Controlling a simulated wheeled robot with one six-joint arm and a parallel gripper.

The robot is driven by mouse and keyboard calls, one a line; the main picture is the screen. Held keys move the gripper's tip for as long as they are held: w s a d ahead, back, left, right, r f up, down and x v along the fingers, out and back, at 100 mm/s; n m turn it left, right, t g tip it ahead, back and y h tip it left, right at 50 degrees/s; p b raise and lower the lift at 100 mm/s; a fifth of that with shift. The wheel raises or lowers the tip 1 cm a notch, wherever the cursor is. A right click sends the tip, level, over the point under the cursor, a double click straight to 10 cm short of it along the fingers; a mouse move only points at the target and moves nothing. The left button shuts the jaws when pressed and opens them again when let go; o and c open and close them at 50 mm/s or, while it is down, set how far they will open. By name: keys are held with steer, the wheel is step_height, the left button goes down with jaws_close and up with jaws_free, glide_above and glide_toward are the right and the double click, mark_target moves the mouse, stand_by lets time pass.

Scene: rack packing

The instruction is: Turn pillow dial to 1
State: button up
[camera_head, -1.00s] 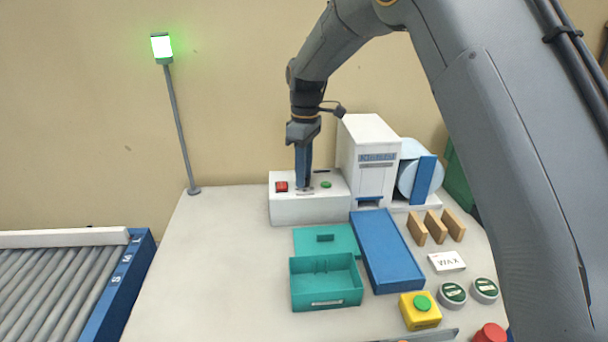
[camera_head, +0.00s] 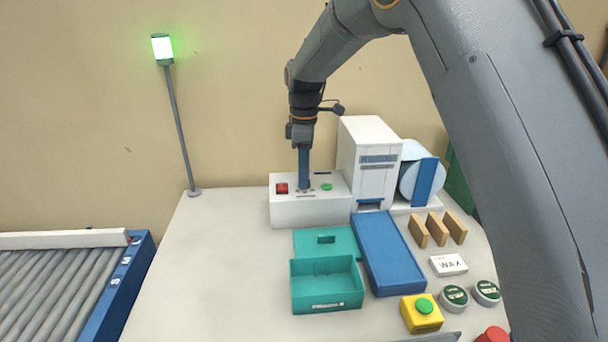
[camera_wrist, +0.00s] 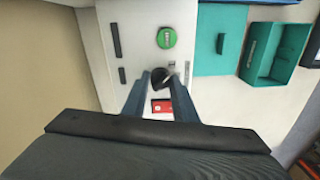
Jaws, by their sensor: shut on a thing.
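The white control box (camera_head: 310,211) stands at the back of the table, with a red button (camera_head: 282,188) on the left of its top and a green button (camera_head: 327,187) on the right. My gripper (camera_head: 304,188) points straight down between these buttons. In the wrist view, the black dial (camera_wrist: 159,75) sits between my fingertips, and the gripper is shut on it. The green button (camera_wrist: 166,38) lies beyond the dial and the red button (camera_wrist: 162,106) shows between the fingers. The dial's markings are too small to read.
A white machine (camera_head: 370,160) with a light blue roll (camera_head: 408,180) stands right of the box. In front are a teal bin (camera_head: 327,298), a blue board (camera_head: 387,255), wooden blocks (camera_head: 437,229) and a yellow button box (camera_head: 421,322). The table's left side is clear.

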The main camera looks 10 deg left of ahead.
steer(key=o, duration=1)
steer(key=shift+o, duration=0.2)
steer(key=r, duration=0.2)
steer(key=r+b, duration=0.1)
steer(key=r, duration=0.1)
steer(key=r+b, duration=0.1)
steer(key=r, duration=0.1)
steer(key=shift+w+r, duration=0.25)
steer(key=shift+r, duration=0.7)
steer(key=shift+s, duration=0.1)
